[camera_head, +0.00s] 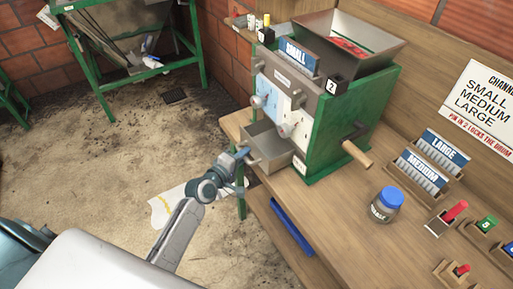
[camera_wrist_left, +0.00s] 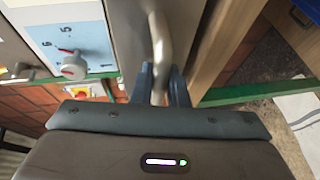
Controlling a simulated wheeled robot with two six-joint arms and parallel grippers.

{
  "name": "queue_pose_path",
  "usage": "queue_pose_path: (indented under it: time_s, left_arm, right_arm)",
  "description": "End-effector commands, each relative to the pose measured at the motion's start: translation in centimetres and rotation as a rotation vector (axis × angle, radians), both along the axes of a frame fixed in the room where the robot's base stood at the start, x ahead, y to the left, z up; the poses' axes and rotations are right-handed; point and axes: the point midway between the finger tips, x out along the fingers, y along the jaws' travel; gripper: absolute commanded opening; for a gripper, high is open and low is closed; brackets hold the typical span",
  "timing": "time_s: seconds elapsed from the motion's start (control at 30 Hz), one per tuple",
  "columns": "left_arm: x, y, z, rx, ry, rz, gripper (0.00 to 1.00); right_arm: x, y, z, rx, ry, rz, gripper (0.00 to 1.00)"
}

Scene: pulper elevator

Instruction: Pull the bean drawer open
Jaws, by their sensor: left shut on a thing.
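The grey metal bean drawer (camera_head: 280,153) sticks out from the lower front of the green and grey pulper machine (camera_head: 340,120), and its open top shows in the head view. My left gripper (camera_head: 248,158) is at the drawer's front. In the left wrist view its two blue-grey fingers (camera_wrist_left: 161,88) are shut on the curved metal drawer handle (camera_wrist_left: 159,45). The drawer's front face (camera_wrist_left: 125,40) is close ahead of the gripper. My right gripper is not in view.
The machine stands on a wooden bench (camera_head: 330,225) with a crank handle (camera_head: 357,154) on its right side. A blue-lidded jar (camera_head: 386,204) and LARGE and MEDIUM card racks (camera_head: 425,170) stand further right. Open floor (camera_head: 90,170) lies left of the bench.

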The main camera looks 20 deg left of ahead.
Motion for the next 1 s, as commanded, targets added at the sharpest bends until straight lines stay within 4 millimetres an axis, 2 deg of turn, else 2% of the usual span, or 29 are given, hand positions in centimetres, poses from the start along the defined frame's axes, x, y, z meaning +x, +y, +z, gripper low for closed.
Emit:
queue_pose_path:
  time_s: [0.33,0.37,0.43,0.47,0.77,0.87,1.0]
  left_arm:
    - [-0.3,0.2,0.0,-0.002,0.001,-0.002,0.00]
    - [-0.3,0.2,0.0,-0.002,0.001,-0.002,0.19]
    - [-0.3,0.2,0.0,-0.002,0.001,-0.002,0.33]
    - [-0.3,0.2,0.0,-0.002,0.001,-0.001,0.35]
    - [-0.5,0.2,0.1,-0.001,-0.001,-0.001,0.35]
    - [-1.3,0.5,0.2,0.001,-0.001,-0.001,0.35]
    - [-3.7,1.1,0.5,0.002,0.001,-0.002,0.35]
  right_arm:
    - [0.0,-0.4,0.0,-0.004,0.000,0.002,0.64]
    - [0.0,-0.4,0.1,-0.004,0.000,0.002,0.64]
    - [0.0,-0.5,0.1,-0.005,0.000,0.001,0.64]
    - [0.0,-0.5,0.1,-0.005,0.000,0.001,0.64]
    - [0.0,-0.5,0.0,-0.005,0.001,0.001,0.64]
    - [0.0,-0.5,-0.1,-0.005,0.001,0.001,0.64]
    - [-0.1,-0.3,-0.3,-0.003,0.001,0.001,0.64]
